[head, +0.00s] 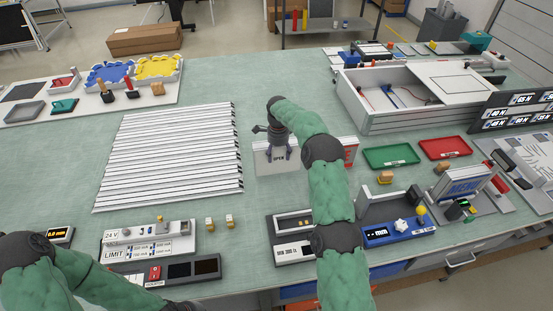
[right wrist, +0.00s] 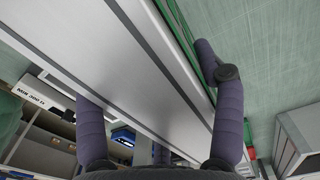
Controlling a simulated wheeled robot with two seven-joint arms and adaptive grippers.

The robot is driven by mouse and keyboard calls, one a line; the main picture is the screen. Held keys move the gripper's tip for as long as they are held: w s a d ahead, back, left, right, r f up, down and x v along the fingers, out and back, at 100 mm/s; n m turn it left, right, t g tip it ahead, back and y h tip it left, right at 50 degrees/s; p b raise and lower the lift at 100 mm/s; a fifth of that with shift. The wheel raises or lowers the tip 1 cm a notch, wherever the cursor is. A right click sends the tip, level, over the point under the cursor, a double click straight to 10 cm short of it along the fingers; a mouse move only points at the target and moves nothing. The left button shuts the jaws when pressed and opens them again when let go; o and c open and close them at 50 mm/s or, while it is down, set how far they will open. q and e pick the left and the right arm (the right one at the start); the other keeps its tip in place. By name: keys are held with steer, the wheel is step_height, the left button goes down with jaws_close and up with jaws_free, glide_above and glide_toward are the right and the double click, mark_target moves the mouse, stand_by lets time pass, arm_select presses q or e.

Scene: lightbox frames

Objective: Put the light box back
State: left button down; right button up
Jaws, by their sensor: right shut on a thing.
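The light box (head: 262,164) is a slim white box with small dark lettering and a red patch at its right end. It is at the middle of the table, just right of the white slats, partly hidden by my right arm. My right gripper (head: 279,151) is shut on it from above. In the right wrist view the long pale grey box (right wrist: 125,55) runs diagonally between the two dark fingers. I cannot tell whether its lower edge touches the table. My left arm shows at the lower left, but its gripper is out of frame.
White slats (head: 170,155) lie left of the light box. A green tray (head: 391,156) and a red tray (head: 446,148) lie to its right, before a large open white case (head: 400,120). Labelled devices (head: 148,240) line the front.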

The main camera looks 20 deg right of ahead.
mark_target(276, 159)
steer(key=shift+w+f, duration=0.6)
steer(key=shift+f, duration=1.5)
steer(key=shift+f, duration=0.1)
steer(key=o, duration=1.7)
steer(key=shift+a+f, duration=0.1)
steer(key=shift+f, duration=0.05)
